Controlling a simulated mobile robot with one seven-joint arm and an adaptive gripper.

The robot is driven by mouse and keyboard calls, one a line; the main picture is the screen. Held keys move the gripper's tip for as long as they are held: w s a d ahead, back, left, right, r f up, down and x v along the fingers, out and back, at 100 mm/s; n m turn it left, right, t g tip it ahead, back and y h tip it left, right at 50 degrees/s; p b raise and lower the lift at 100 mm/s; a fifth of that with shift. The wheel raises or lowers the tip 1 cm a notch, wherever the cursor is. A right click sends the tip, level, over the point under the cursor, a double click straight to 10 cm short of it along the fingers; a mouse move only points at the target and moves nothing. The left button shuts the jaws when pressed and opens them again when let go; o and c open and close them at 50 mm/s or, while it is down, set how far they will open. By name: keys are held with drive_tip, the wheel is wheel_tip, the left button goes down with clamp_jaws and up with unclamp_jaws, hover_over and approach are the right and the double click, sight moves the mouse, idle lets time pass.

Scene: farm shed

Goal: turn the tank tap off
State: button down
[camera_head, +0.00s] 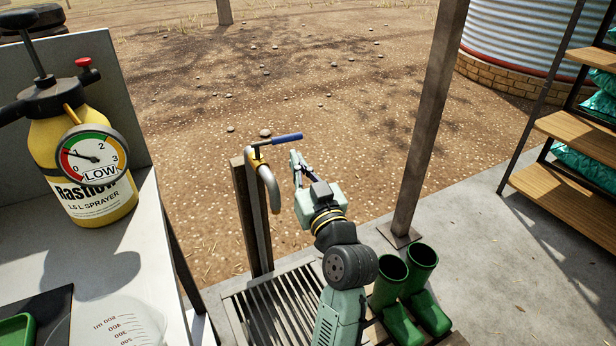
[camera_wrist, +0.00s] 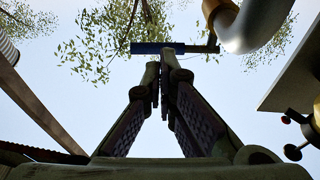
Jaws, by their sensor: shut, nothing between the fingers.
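The tap has a blue lever handle (camera_head: 287,138) that points right in the head view, roughly level, from a brass body at the top of a post (camera_head: 252,215). Its grey curved spout (camera_head: 270,190) bends down beside the post. My gripper (camera_head: 296,156) is shut and empty, just below and right of the lever's free end in the head view. In the wrist view the shut fingertips (camera_wrist: 163,58) lie just under the blue lever (camera_wrist: 150,48), close to it; whether they touch it I cannot tell. The spout (camera_wrist: 255,22) is at upper right there.
A bench (camera_head: 135,270) with a yellow sprayer (camera_head: 85,185) stands at left. A floor grate (camera_head: 265,310) lies under the tap. Green boots (camera_head: 420,300) and a shed post (camera_head: 428,130) stand right of my arm. Shelves (camera_head: 570,135) are at far right.

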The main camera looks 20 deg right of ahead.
sight(288, 141)
drive_tip(key=p+x, duration=0.1)
drive_tip(key=x, duration=0.3)
drive_tip(key=shift+w+a, duration=0.1)
drive_tip(key=shift+w, duration=0.25)
drive_tip(key=shift+b+x, duration=0.35)
drive_tip(key=shift+x, duration=0.5)
drive_tip(key=shift+r, duration=0.1)
